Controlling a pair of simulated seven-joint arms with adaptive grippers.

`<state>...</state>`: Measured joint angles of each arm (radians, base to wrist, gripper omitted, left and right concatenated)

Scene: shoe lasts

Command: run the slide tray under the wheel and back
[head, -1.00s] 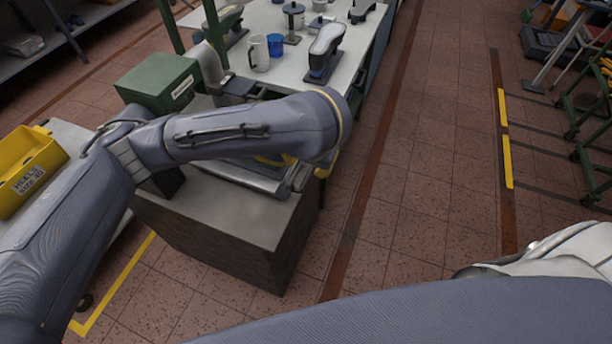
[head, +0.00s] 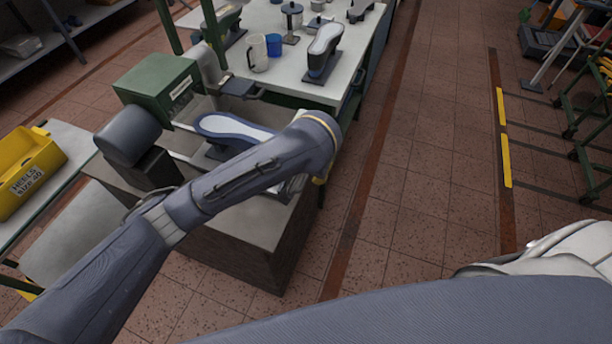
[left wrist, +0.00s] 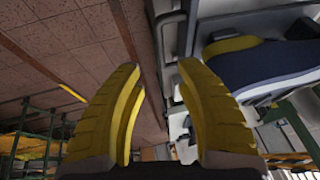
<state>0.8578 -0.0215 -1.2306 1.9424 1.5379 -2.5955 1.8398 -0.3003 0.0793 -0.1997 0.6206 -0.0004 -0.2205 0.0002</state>
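The dark grey wheel (head: 128,135) stands at the left of the bench, beside the green machine box (head: 155,84). A blue shoe last (head: 235,131) with a pale sole upward lies to its right, over the slide tray. Part of the grey tray (head: 290,190) shows past my left forearm, which hides much of it. My left gripper (left wrist: 159,76) has its yellow fingers apart in the left wrist view. A grey metal edge runs just beyond them, and I see nothing clamped. The last also shows there (left wrist: 262,66), to the right. My right gripper is out of view.
A light table (head: 290,75) behind holds another last (head: 323,50), a clear mug (head: 258,54) and a blue cup (head: 274,45). A yellow bin (head: 28,175) stands at the left.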

